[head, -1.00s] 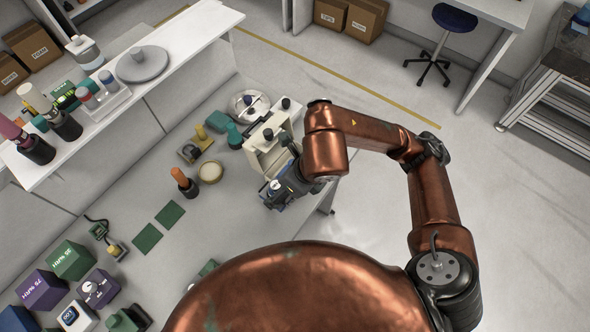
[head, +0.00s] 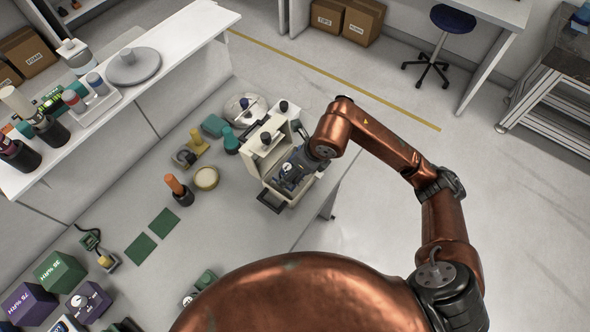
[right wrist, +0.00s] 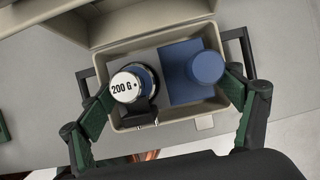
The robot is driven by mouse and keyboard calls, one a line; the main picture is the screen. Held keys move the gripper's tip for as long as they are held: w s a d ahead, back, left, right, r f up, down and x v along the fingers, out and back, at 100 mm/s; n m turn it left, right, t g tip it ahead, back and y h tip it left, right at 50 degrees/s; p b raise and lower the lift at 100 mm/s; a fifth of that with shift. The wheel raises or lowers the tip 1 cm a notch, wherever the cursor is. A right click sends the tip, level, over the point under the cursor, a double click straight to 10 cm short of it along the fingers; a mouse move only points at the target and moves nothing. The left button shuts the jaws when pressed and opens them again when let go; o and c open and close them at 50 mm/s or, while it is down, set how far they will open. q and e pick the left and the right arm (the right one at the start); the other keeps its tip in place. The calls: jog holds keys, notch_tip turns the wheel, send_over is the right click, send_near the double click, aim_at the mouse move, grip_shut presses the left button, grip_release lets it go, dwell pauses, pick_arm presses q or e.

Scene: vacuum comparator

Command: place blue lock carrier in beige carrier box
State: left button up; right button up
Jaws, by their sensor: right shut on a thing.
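The beige carrier box (head: 296,197) stands open near the table's right edge, its lid (head: 262,147) raised at the back. The blue lock carrier (head: 287,177), bearing a blue block with a round blue knob (right wrist: 206,67) and a white-topped 200 G weight (right wrist: 126,87), is within the box opening in the right wrist view. My right gripper (right wrist: 168,92) has its green-padded fingers on either side of the carrier, closed on it. Whether the carrier touches the box floor is hidden. My left gripper is not in view.
A dark handle (head: 270,201) sticks out at the box's front. Behind the box are a round metal dish (head: 245,108) and teal pieces. An orange-handled tool (head: 178,190) and a yellow ring (head: 206,178) stand to the left. Green mats (head: 152,237) lie on clear table.

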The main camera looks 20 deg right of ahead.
jog(key=shift+f, duration=0.85)
jog(key=shift+f+b, duration=0.5)
jog(key=shift+f, duration=0.15)
jog(key=o, duration=1.1)
jog(key=shift+o, duration=0.2)
jog(key=shift+r, duration=0.15)
jog(key=shift+r+p, duration=0.3)
jog(key=shift+r, duration=0.05)
jog(key=p+v, duration=0.2)
jog(key=v, duration=1)
jog(key=shift+r, duration=0.15)
